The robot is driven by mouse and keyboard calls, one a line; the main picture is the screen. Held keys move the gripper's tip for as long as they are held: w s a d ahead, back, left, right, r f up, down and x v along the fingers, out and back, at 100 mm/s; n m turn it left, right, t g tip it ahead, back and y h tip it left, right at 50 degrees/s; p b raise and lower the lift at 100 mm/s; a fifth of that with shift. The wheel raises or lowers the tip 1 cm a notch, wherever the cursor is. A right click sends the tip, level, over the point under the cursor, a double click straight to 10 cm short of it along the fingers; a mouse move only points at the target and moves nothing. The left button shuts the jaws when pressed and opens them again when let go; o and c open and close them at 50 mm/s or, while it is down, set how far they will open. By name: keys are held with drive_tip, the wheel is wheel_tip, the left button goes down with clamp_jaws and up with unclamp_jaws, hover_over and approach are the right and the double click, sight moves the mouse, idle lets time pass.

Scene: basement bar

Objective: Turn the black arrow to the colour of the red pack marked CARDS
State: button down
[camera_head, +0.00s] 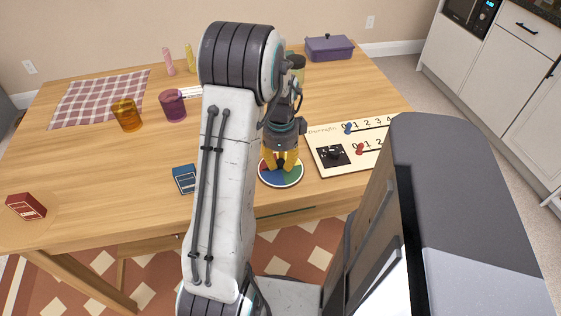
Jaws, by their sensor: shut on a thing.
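The round dial (281,182) lies near the table's front edge, with a white rim and coloured sectors, green and blue among them. My gripper (282,166) has yellow fingers and points down over the middle of the dial, shut on the black arrow. The arrow itself is hidden by the fingers, so I cannot tell where it points. The red pack (26,206) lies at the far left of the table; its lettering is too small to read. A blue pack (185,179) lies left of the dial, partly close behind my arm.
A cream score board (325,158) with pegs and a black knob lies right of the dial. Orange (127,114) and purple (172,105) glasses stand by a checked cloth (100,97). A purple lidded box (329,47) is at the back. The left front table is mostly clear.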

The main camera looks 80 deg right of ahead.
sight(281, 161)
drive_tip(key=m, duration=0.4)
drive_tip(key=shift+a+f+m, duration=0.1)
drive_tip(key=shift+m, duration=2)
drive_tip(key=c, duration=1)
unclamp_jaws()
drive_tip(key=shift+c, duration=0.2)
drive_tip(key=shift+r, duration=0.2)
wheel_tip(281, 161, up, 12)
drive_tip(key=shift+f, duration=0.15)
